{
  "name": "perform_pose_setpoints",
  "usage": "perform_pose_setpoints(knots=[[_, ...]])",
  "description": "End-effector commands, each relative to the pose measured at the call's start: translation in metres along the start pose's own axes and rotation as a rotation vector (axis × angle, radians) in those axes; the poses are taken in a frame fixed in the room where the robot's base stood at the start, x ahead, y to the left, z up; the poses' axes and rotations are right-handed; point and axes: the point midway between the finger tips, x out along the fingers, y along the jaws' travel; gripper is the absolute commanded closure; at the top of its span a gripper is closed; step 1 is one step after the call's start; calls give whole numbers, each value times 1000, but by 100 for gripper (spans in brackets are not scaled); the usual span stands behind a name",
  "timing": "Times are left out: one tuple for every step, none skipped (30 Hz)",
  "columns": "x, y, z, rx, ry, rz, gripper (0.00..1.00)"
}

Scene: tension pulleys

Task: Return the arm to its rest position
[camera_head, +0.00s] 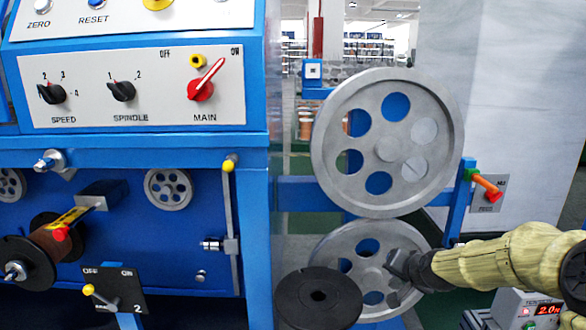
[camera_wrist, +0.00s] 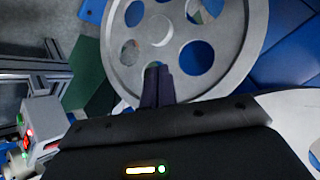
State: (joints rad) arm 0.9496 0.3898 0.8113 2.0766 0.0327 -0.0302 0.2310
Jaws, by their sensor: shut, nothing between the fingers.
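My gripper (camera_head: 397,266) reaches in from the right in the head view, on an arm with a yellowish cover. Its fingers are shut and empty, and show in front of the lower grey pulley wheel (camera_head: 338,247). In the wrist view the dark fingers (camera_wrist: 157,84) are together and overlap the lower edge of a grey wheel (camera_wrist: 236,62) with round holes. I cannot tell whether the fingers touch the wheel. The larger upper pulley wheel (camera_head: 388,152) stands above, on the blue frame.
A black disc (camera_head: 340,283) lies left of my gripper. An orange-handled lever (camera_head: 487,187) sticks out above the arm. A tension display box (camera_head: 525,309) is below it, and it also shows in the wrist view (camera_wrist: 45,127). The blue machine panel (camera_head: 130,230) fills the left.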

Motion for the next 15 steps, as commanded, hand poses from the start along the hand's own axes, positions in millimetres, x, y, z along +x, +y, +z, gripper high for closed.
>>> perform_pose_setpoints(knots=[[-18,-16,3,-42,-40,17,100],[-23,-20,7,-64,-60,28,100],[-30,-25,14,-92,-89,42,100],[-36,-29,19,-113,-109,52,100],[-42,-32,23,-133,-128,62,100],[-51,-36,29,-159,-154,76,100],[-58,-39,33,-179,-172,86,100],[-65,-42,37,-198,-191,95,100],[-75,-46,42,-222,-215,108,100],[-83,-48,45,-241,-232,116,100],[-90,-51,48,-259,-250,125,100],[-101,-54,52,-282,-272,136,100],[-110,-56,54,-298,-288,145,100],[-118,-58,57,-315,-305,153,100],[-130,-61,60,-337,-325,162,100]])
